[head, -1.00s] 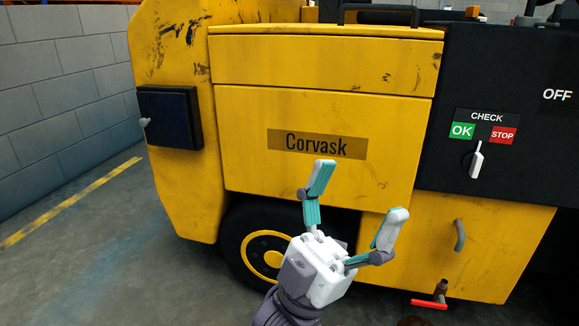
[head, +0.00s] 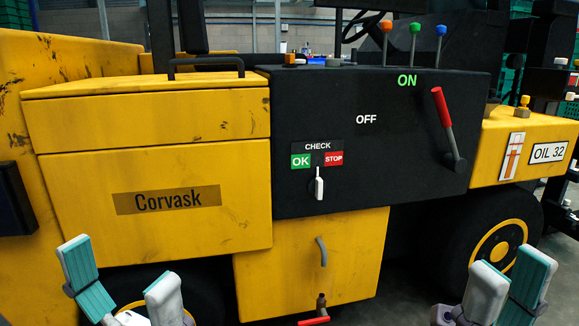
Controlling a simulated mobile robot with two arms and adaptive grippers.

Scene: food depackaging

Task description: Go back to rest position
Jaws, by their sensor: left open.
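My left gripper (head: 122,270) is at the lower left of the head view, in front of the yellow machine's side. Its teal-padded fingers are spread, with nothing between them. My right gripper (head: 508,272) is at the lower right, in front of the rear wheel. Its two fingers show side by side, cut off by the bottom edge. I cannot tell how far they are apart. Neither gripper visibly touches the machine.
The yellow machine has a Corvask panel (head: 168,200), a black control panel (head: 340,165), a white check switch (head: 319,184) and a red-handled lever (head: 442,108) by the ON label. A red-handled valve (head: 314,320) is low in the middle. A wheel (head: 497,246) stands at right.

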